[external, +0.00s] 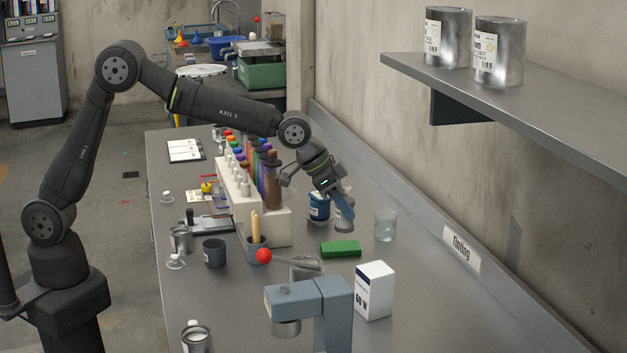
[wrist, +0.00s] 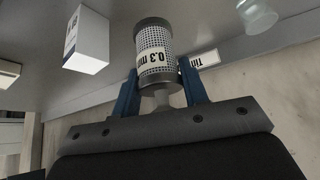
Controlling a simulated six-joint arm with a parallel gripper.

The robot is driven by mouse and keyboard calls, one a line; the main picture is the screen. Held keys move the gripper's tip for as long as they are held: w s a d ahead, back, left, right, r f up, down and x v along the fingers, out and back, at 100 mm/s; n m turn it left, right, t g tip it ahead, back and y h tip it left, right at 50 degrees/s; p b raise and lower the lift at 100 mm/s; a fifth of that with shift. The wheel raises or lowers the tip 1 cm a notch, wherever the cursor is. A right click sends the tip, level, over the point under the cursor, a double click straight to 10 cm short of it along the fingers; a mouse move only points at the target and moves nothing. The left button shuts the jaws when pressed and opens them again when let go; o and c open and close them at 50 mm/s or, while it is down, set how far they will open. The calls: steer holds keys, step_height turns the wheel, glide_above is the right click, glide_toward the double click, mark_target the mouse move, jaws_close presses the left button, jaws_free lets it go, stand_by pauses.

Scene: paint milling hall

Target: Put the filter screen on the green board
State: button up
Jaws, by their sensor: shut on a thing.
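The filter screen (wrist: 153,45) is a perforated metal cylinder with grey end rings and a "0.3 mm" label. My gripper (wrist: 158,75) is shut on it, with a blue finger on each side. In the external view the filter screen (external: 345,220) hangs below my gripper (external: 341,203), above the bench and partly hidden by a finger. The green board (external: 341,248) is a small flat block on the bench, just below the filter screen in the picture. Nothing is on it. The board is not seen in the wrist view.
A glass beaker (external: 386,226) stands right of the board, and a blue can (external: 318,208) stands behind it. A white box (external: 374,290) and a grey-blue stand (external: 315,295) are in front. A bottle rack (external: 238,200) and a cup of sticks (external: 257,250) are left.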

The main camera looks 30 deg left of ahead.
steer(key=s+a, duration=0.2)
steer(key=a, duration=0.4)
glide_above(330, 249)
step_height(330, 249, down, 7)
steer(key=shift+w+f, duration=0.1)
steer(key=shift+f, duration=2)
steer(key=shift+f, duration=0.1)
steer(key=o, duration=1.1)
